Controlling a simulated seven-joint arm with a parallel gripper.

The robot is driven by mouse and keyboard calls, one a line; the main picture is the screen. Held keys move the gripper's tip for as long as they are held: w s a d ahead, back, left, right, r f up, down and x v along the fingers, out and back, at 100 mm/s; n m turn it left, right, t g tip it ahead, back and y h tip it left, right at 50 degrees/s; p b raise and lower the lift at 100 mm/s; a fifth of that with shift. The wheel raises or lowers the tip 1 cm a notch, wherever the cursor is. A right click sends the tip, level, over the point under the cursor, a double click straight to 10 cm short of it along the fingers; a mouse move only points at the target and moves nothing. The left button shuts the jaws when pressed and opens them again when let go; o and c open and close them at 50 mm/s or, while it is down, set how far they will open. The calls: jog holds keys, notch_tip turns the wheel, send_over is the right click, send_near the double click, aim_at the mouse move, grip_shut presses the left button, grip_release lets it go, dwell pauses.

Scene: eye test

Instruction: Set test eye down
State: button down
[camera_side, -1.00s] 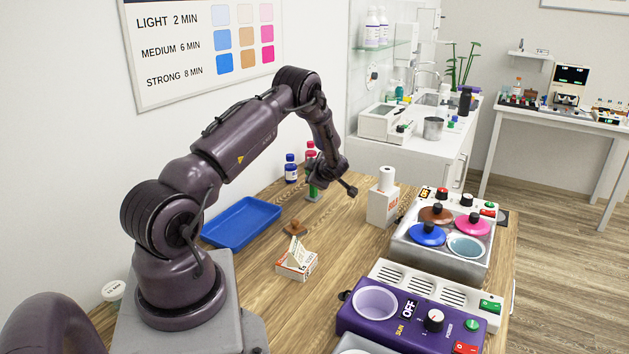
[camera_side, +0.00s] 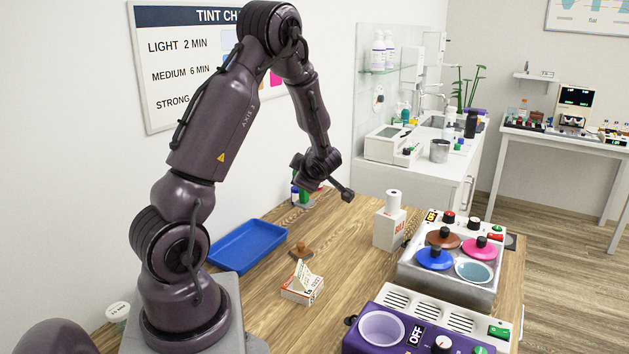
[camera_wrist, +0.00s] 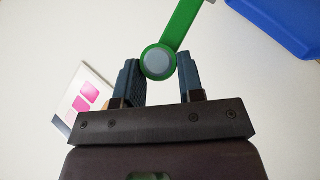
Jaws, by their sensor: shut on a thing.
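The test eye (camera_wrist: 184,25), seen as a green bar ending in a green ring around a flat grey disc, is between the two dark ribbed fingers of my gripper (camera_wrist: 158,68) in the wrist view. My gripper is shut on it. In the side view, my gripper (camera_side: 303,188) is over the back of the wooden table, near the wall. A small green part of the test eye (camera_side: 304,201) shows just below it. I cannot tell from the side view whether it touches the table.
An empty blue tray (camera_side: 247,246) lies left of my gripper. A brown knobbed piece (camera_side: 301,251), a small open box (camera_side: 302,288) and a white dispenser with a roll (camera_side: 389,230) stand nearby. A warmer with lidded pots (camera_side: 452,268) and a purple heater (camera_side: 400,334) fill the right.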

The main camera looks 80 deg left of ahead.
jog(key=w+d+f+m+t+h, duration=0.4)
jog(key=w+d+m+t+h, duration=0.65)
jog(key=d+m, duration=0.55)
notch_tip(320, 180, down, 8)
jog(key=a+m+y, duration=0.1)
jog(key=a, duration=0.1)
jog(key=shift+w+a+r, duration=0.15)
jog(key=shift+a+r, duration=0.05)
jog(key=shift+r, duration=0.05)
jog(key=shift+f, duration=0.15)
jog(key=c, duration=0.7)
grip_release()
jog(key=shift+c, duration=0.2)
